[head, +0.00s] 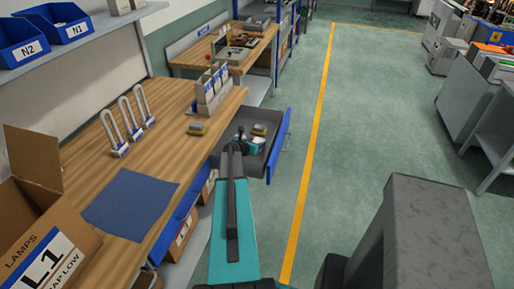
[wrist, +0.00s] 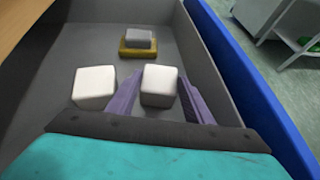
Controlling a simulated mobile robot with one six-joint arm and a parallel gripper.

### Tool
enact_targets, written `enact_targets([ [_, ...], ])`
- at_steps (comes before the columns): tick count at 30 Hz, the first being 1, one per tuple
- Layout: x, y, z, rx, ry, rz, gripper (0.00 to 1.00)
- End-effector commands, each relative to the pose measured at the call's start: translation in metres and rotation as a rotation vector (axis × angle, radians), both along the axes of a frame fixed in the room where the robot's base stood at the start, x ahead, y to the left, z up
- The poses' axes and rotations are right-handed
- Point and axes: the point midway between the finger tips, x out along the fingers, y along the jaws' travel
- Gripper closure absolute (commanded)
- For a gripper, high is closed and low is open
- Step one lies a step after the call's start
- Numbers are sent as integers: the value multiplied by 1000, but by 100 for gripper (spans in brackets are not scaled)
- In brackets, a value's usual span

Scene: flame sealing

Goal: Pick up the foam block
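Two white blocks, which look like foam, lie in the open grey drawer (wrist: 60,50). One white block (wrist: 93,87) is on the left in the wrist view. The other white block (wrist: 159,86) is between the two purple fingers of my gripper (wrist: 160,88). The fingers stand apart, one on each side of this block, with what looks like a slim gap. The block looks level with the left one, so it appears to rest on the drawer floor. In the head view my gripper (head: 246,144) is inside the drawer and partly hides the blocks.
A yellow and grey block (wrist: 139,42) lies farther back in the drawer. The blue drawer front (wrist: 250,85) and the side walls enclose my gripper. The wooden bench (head: 150,170) is to the left, with a blue mat (head: 130,204) on it.

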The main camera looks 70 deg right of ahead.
Motion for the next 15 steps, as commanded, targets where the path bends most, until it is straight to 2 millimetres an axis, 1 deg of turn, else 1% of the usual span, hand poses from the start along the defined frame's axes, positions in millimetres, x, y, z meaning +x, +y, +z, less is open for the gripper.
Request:
enact_targets([
  [10, 0, 0, 0, 0, 0, 0, 75],
  [15, 0, 0, 6, -1, -2, -1, 75],
])
